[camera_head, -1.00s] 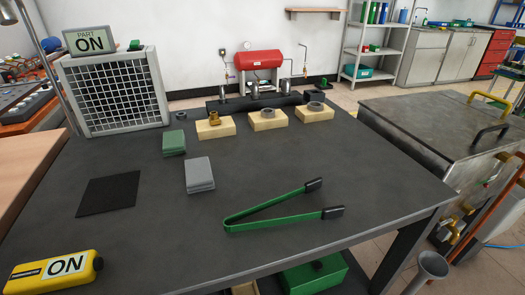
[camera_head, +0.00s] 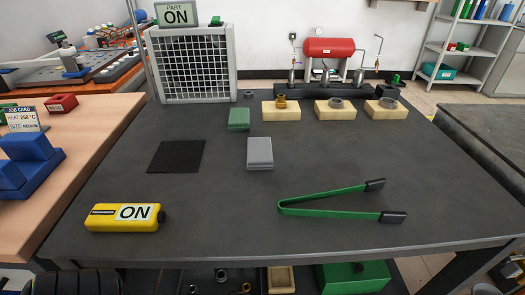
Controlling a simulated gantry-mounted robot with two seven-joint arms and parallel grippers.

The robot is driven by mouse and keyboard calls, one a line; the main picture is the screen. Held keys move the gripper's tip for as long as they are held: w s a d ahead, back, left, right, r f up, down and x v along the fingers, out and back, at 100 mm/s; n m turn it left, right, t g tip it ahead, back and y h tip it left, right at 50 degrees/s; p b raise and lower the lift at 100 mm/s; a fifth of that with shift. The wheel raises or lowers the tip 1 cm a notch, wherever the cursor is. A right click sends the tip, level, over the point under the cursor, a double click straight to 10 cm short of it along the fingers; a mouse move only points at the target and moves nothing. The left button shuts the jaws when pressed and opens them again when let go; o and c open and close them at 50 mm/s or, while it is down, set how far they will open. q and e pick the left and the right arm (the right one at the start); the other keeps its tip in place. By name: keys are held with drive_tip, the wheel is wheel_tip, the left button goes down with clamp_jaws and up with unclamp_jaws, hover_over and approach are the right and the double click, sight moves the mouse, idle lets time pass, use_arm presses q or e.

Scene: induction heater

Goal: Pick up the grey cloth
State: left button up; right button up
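The grey cloth (camera_head: 260,152) is a folded, light grey block-shaped pad. It lies flat near the middle of the dark table (camera_head: 230,210) in the head view. A similar green folded cloth (camera_head: 239,119) lies behind it and a little to the left. Neither of my grippers shows in the head view, and nothing touches the grey cloth.
A black mat (camera_head: 176,156) lies left of the cloth. Wooden blocks (camera_head: 281,111) with metal parts and a grille unit (camera_head: 194,65) stand at the back.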

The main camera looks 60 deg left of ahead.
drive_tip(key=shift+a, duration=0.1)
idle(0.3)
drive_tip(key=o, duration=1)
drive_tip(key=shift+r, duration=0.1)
